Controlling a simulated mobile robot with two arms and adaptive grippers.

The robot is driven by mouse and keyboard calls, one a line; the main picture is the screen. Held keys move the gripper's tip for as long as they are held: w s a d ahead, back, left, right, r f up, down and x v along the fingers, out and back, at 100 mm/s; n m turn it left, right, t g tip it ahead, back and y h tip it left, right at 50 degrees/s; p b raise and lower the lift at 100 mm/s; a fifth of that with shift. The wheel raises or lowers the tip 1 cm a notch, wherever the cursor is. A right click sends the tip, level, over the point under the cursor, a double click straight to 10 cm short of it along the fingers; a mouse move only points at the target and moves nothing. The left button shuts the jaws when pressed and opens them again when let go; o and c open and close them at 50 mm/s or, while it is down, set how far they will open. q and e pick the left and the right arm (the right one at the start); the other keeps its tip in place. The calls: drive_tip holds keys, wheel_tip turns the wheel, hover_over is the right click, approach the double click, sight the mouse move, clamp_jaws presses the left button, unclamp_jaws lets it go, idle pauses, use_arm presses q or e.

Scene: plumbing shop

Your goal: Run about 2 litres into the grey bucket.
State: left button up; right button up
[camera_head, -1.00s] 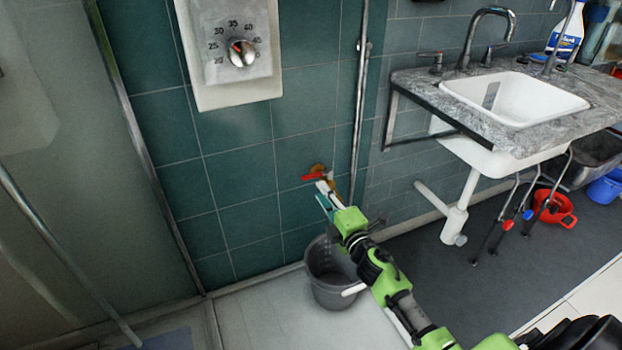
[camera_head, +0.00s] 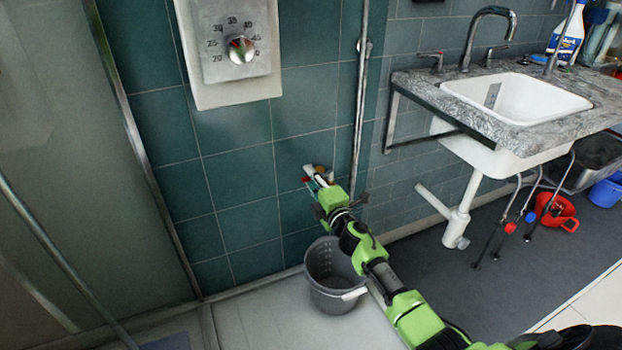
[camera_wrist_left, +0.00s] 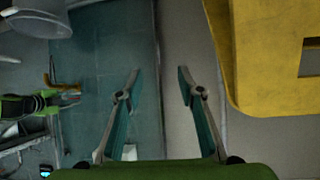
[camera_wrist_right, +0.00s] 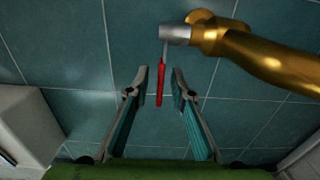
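The grey bucket (camera_head: 335,284) stands upright on the pale floor by the teal wall, below a brass tap (camera_wrist_right: 250,50). The inside that shows looks empty; no water stream is visible. The tap has a red lever (camera_wrist_right: 160,85). My right gripper (camera_wrist_right: 161,72) is open, and the lever shows between its fingertips in the right wrist view; I cannot tell whether they touch it. In the head view the right gripper (camera_head: 318,180) partly covers the tap. My left gripper (camera_wrist_left: 157,78) is open and empty in the left wrist view, outside the head view.
A dial panel (camera_head: 232,75) hangs above the tap, and a vertical pipe (camera_head: 359,110) runs beside it. A sink (camera_head: 515,98) is at the right, with a red bucket (camera_head: 558,212) beneath. A yellow object (camera_wrist_left: 270,60) is close to my left gripper.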

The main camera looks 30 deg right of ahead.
clamp_jaws()
